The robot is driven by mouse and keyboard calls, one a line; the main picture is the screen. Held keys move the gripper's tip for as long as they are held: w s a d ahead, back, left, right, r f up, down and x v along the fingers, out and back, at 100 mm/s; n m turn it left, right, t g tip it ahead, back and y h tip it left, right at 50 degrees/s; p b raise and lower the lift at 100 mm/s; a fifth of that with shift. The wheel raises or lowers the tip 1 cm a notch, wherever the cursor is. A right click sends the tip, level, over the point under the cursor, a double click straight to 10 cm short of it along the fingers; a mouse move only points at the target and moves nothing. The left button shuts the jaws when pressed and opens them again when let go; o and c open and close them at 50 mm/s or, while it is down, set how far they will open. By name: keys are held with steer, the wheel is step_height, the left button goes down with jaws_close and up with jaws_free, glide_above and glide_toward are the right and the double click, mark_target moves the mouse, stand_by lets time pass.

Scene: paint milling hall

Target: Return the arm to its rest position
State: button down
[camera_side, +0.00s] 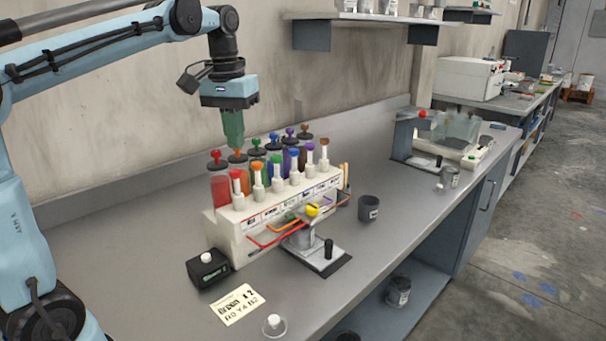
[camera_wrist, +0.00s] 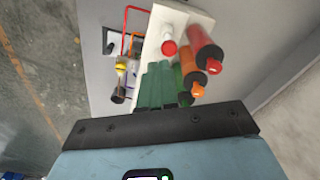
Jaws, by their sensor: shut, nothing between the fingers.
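My gripper (camera_side: 233,138) has green fingers and points down above the left part of the paint dispenser (camera_side: 228,239) in the side view. The fingers are shut with nothing between them. In the side view their tips are close above or behind the orange-capped tube; I cannot tell whether they touch. In the wrist view the green fingers (camera_wrist: 157,84) show beside the red tube (camera_wrist: 204,47) and the orange tube (camera_wrist: 192,77). My blue arm reaches in from the left in the side view.
Several coloured tubes stand in the dispenser. A wall shelf (camera_side: 380,18) hangs at upper right. Bare bench lies left of the dispenser.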

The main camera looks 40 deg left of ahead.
steer(key=s+d+f+m+t, duration=0.2)
steer(key=s+d+f+t, duration=0.1)
steer(key=d+f, duration=0.2)
steer(key=s+d+f+m+t, duration=0.3)
steer(key=s+d+f, duration=0.1)
steer(key=f, duration=0.5)
steer(key=shift+s+d+f, duration=0.15)
steer(key=shift+d+f, duration=0.2)
steer(key=shift+d, duration=0.35)
